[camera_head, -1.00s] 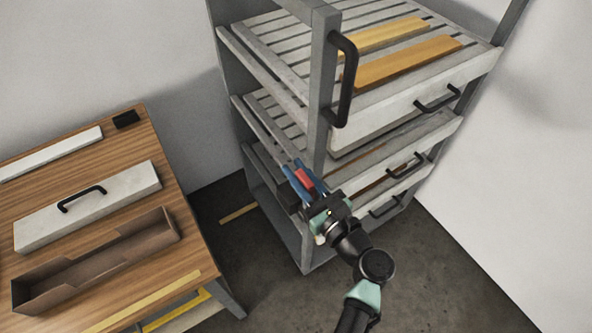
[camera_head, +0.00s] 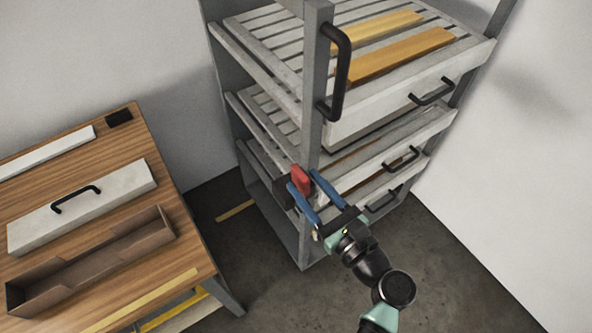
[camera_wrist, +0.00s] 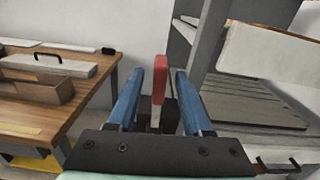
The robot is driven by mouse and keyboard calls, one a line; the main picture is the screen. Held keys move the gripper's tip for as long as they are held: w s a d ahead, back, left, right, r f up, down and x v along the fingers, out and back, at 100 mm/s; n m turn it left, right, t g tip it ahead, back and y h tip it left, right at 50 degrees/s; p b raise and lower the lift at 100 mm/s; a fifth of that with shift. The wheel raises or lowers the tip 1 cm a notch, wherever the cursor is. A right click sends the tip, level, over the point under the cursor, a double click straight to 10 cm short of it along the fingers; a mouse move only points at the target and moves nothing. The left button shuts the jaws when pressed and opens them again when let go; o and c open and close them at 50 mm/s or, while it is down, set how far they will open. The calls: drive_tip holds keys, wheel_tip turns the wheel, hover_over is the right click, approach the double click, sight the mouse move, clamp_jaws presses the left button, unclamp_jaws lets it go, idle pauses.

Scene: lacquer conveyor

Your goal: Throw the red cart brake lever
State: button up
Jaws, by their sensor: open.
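The red brake lever (camera_head: 301,181) stands on the front left post of the grey cart (camera_head: 313,110), at a low height. My gripper (camera_head: 302,180) is open, with one finger on each side of the lever.
The cart has slatted shelves with yellow-orange boards (camera_head: 405,56) and drawers with black handles; a tall black handle (camera_head: 337,72) stands on the post above my gripper. A wooden table (camera_head: 120,143) with a white lidded box (camera_head: 85,208) and a brown tray (camera_head: 95,259) is at left.

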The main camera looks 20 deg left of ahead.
drive_tip(key=v, duration=0.7)
drive_tip(key=shift+s+d+b, duration=0.25)
drive_tip(key=shift+d+b, duration=0.05)
drive_tip(key=shift+b, duration=0.05)
